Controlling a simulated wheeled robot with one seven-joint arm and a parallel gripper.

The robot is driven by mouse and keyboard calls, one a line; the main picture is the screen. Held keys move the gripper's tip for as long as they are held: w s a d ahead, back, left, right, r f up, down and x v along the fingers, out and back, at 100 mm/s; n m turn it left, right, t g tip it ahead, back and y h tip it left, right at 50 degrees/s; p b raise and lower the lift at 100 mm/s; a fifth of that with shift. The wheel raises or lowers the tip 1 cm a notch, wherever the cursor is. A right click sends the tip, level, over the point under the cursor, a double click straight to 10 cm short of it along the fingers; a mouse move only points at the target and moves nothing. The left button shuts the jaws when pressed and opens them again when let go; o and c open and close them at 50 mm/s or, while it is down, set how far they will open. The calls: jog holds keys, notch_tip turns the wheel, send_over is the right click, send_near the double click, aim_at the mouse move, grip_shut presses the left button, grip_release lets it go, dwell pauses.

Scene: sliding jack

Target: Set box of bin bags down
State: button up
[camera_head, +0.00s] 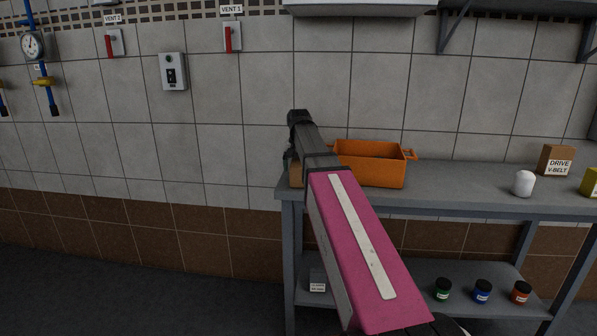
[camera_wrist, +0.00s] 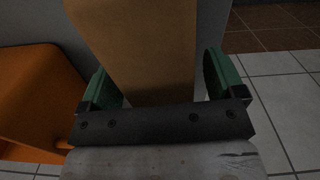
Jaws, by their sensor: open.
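A plain tan-brown box (camera_wrist: 140,40), which I take to be the box of bin bags, is between the green fingers of my gripper (camera_wrist: 163,82) in the wrist view. The fingers are open, one on each side of it; I cannot tell whether either touches it. In the head view a small part of the tan box (camera_head: 296,174) shows at the left end of the grey workbench (camera_head: 450,190) and appears to stand on its top. My arm hides the rest of the box and my fingers there.
An orange crate (camera_head: 372,165) stands on the bench just right of the box; it also shows in the wrist view (camera_wrist: 35,100). Several jars (camera_head: 482,291) sit on the lower shelf.

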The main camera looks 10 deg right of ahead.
jog(key=c, duration=1.3)
jog(key=shift+r, duration=0.15)
